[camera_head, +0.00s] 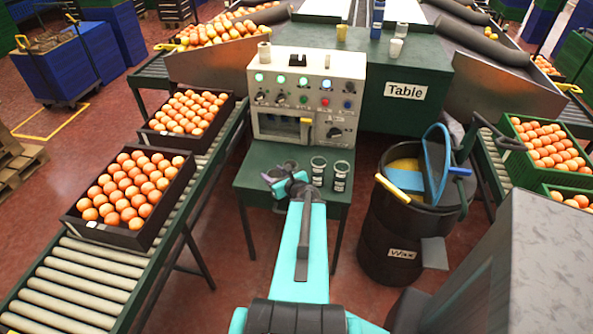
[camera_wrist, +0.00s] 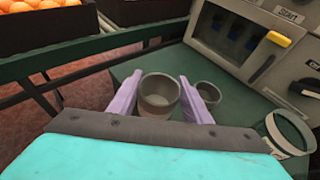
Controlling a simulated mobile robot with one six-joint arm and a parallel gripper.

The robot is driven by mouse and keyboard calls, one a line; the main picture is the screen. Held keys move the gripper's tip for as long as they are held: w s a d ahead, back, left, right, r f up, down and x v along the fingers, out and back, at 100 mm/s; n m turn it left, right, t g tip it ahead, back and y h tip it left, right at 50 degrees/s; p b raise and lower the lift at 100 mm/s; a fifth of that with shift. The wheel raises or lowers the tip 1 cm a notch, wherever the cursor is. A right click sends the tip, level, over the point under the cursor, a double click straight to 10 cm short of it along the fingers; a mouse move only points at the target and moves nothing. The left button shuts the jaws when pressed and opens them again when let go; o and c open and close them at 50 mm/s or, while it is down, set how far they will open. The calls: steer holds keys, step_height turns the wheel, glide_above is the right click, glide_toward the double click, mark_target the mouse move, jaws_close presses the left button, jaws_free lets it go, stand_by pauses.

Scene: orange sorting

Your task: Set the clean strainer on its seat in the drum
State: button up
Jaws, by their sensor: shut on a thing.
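A grey, open-topped round cup (camera_wrist: 156,104), which appears to be the strainer, sits between the two purple fingers of my gripper (camera_wrist: 161,80). The gripper is shut on it, over the green stand; I cannot tell whether its base touches the stand. Any mesh is too small to make out. My gripper (camera_head: 284,176) is at the left of the stand's top in the head view. The black drum (camera_head: 385,228), labelled "Wax", stands to the right with its blue lid (camera_head: 436,165) raised. Yellow shows inside its mouth. I cannot make out the seat.
Two labelled cups (camera_head: 318,172) (camera_head: 341,176) stand on the green stand (camera_head: 255,183), right of my gripper. A control panel (camera_head: 305,100) rises behind them. A blue piece with a yellow handle (camera_head: 400,181) lies at the drum's near rim. A roller conveyor (camera_head: 75,285) with orange crates runs left.

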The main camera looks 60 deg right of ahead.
mark_target(274, 170)
steer(key=w+d+b, duration=0.1)
steer(key=d+b, duration=0.1)
steer(key=b, duration=0.1)
steer(key=shift+w+f, duration=0.3)
steer(key=shift+w, duration=0.05)
steer(key=shift+w+d+b, duration=0.15)
steer(key=shift+w+b, duration=0.05)
steer(key=shift+b, duration=0.6)
steer(key=b, duration=0.5)
steer(key=shift+w+d, duration=0.4)
steer(key=b, duration=0.5)
steer(key=shift+w+d+b, duration=0.3)
steer(key=shift+d+b, duration=0.1)
steer(key=shift+w+d+f+b, duration=0.15)
steer(key=shift+w+d, duration=0.9)
steer(key=shift+d, duration=0.2)
steer(key=shift+w+d+f+b, duration=0.1)
steer(key=shift+w+d+b, duration=0.05)
steer(key=shift+w+d, duration=1.05)
steer(key=shift+w+d+f+b, duration=0.15)
steer(key=shift+w+d, duration=0.8)
steer(key=shift+d, duration=0.35)
steer(key=shift+d, duration=0.1)
